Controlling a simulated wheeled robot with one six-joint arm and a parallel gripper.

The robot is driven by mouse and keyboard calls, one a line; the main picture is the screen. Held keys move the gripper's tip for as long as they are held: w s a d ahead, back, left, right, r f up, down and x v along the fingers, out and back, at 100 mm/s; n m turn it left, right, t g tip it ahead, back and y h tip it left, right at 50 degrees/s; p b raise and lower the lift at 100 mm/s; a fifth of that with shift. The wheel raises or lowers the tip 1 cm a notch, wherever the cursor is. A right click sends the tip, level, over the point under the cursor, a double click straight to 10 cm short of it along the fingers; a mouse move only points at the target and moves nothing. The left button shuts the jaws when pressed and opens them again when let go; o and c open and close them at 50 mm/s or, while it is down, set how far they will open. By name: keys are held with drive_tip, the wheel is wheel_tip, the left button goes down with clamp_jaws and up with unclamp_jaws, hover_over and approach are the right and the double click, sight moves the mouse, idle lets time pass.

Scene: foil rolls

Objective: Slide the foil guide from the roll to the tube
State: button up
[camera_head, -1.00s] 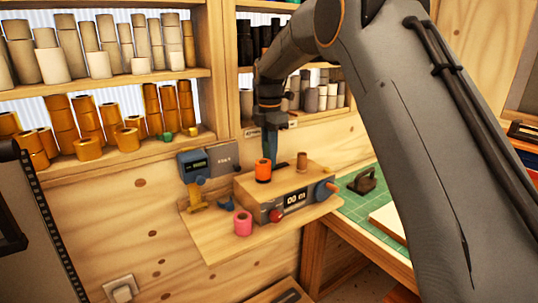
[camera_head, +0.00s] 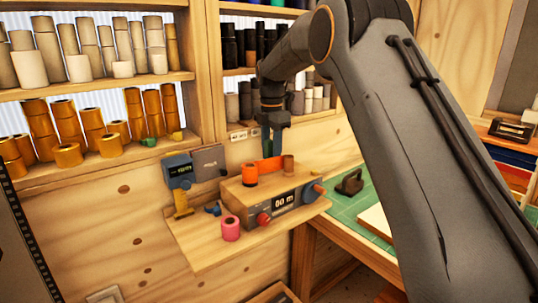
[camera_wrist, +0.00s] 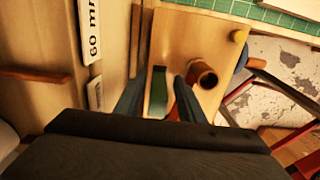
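The orange foil roll (camera_head: 250,177) stands upright on the left of the wooden machine top (camera_head: 262,190). The brown tube (camera_head: 288,165) stands on the right, and its open end shows in the wrist view (camera_wrist: 203,76). An orange strip of foil (camera_head: 268,166) stretches from the roll toward the tube. My gripper (camera_head: 276,147) is low behind the strip, between roll and tube and nearer the tube. In the wrist view a dark green piece, seemingly the foil guide (camera_wrist: 158,92), sits between my fingers. The finger contact is hard to see.
The machine front has a display (camera_head: 285,199), a red knob (camera_head: 263,219) and a blue-orange crank (camera_head: 315,191). A pink roll (camera_head: 231,229) stands on the front shelf board. A blue-grey device (camera_head: 178,170) is at the left. Shelves of rolls (camera_head: 70,128) are behind; a green mat (camera_head: 350,207) lies right.

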sight(270, 140)
drive_tip(key=shift+a, duration=0.2)
drive_tip(key=shift+r, duration=0.35)
wheel_tip(270, 140, up, 7)
drive_tip(key=b, duration=0.2)
drive_tip(key=shift+f+b, duration=0.15)
drive_tip(key=shift+b, duration=0.2)
drive_tip(key=shift+s+r, duration=0.1)
drive_tip(key=shift+r, duration=0.1)
